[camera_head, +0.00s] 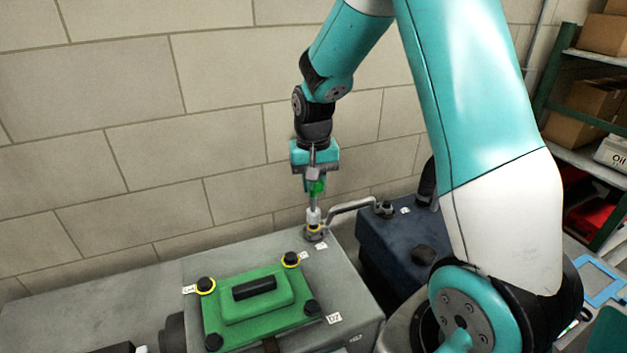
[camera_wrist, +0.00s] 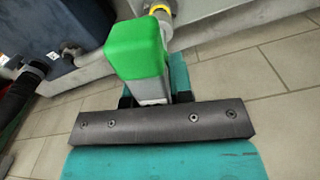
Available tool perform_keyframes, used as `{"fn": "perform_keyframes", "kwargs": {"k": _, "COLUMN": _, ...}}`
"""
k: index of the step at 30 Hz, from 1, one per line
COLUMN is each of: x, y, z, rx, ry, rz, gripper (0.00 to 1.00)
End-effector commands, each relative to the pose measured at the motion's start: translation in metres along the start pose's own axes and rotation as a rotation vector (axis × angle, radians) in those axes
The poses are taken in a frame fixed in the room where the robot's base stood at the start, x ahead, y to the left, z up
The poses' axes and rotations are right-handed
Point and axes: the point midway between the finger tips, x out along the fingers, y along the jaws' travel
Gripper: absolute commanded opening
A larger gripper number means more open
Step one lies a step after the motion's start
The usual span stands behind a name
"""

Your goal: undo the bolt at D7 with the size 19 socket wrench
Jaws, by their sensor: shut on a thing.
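My gripper (camera_head: 315,172) is shut on the socket wrench by its green handle (camera_head: 317,187), which also shows large in the wrist view (camera_wrist: 136,48). The wrench hangs upright, and its pale socket (camera_head: 313,216) points down. The socket end is at a bolt with a yellow ring (camera_head: 314,230) at the back right corner of the grey engine block, beside a bent pipe (camera_head: 350,204). The socket hides the bolt head, so I cannot tell how fully it is seated. A small white label (camera_head: 321,246) lies beside this bolt, too small to read. The wrench's size mark is not visible.
A green cover (camera_head: 250,302) with several black-headed bolts sits on the grey block (camera_head: 345,280); two have yellow rings. A dark blue unit (camera_head: 385,250) stands to the right. The wall (camera_head: 130,130) is close behind. Shelves with boxes (camera_head: 585,105) stand far right.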

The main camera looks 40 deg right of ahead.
Motion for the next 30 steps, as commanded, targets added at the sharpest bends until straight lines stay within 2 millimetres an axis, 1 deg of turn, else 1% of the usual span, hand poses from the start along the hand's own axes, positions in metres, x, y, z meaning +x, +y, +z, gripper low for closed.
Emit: {"fn": "perform_keyframes", "kwargs": {"k": 30, "x": -0.0009, "y": -0.0016, "z": -0.0004, "rx": 1.045, "ry": -0.001, "rz": -0.002, "gripper": 0.0}}
